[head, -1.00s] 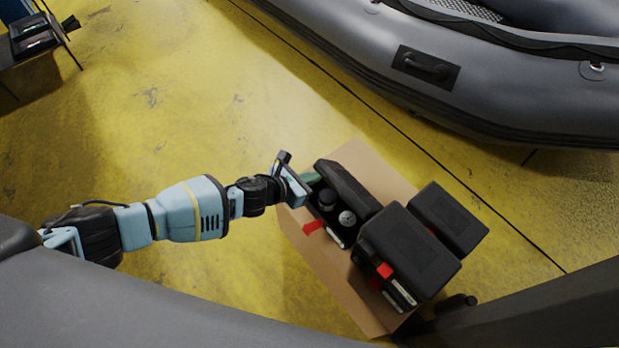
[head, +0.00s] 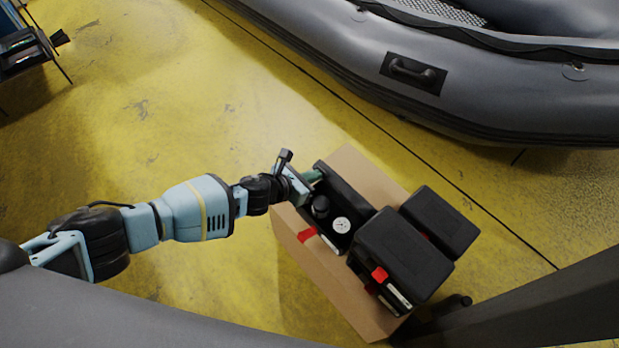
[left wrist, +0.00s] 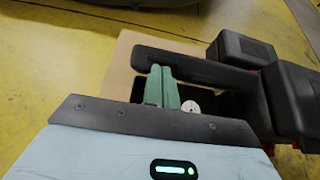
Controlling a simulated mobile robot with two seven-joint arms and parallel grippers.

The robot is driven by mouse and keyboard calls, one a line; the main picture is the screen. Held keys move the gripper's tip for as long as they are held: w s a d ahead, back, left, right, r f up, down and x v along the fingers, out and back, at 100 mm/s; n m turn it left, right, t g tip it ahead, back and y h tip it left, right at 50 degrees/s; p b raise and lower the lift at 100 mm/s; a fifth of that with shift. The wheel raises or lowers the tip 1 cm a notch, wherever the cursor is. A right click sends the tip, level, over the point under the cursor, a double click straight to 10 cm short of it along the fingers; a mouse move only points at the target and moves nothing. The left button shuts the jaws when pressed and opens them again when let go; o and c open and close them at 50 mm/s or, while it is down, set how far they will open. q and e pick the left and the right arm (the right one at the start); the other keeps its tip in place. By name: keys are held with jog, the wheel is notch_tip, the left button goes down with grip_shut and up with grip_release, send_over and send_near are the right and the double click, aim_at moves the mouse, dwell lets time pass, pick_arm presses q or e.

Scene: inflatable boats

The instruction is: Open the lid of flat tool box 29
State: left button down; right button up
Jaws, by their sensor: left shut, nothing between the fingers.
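Three black flat tool boxes are on a cardboard box; I cannot read a number on any of them. The left-hand tool box (head: 338,232) stands open, showing a round black part and a white dial inside. Its black lid (head: 347,196) is raised along the far side; it also shows in the left wrist view (left wrist: 195,67). My left gripper (head: 315,175) is at the left end of this lid. Its green fingers (left wrist: 162,87) are shut and empty, their tips overlapping the lid in the wrist view; contact is unclear. My right gripper is not in view.
The cardboard box (head: 300,250) stands on a yellow floor. Two closed black tool boxes (head: 405,255) (head: 440,222) with red latches sit right of the open one. A grey inflatable boat (head: 480,85) lies behind.

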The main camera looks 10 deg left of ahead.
pick_arm(q)
jog(key=shift+w+d+r, duration=0.3)
jog(key=shift+w+d, duration=0.15)
jog(key=shift+w, duration=0.1)
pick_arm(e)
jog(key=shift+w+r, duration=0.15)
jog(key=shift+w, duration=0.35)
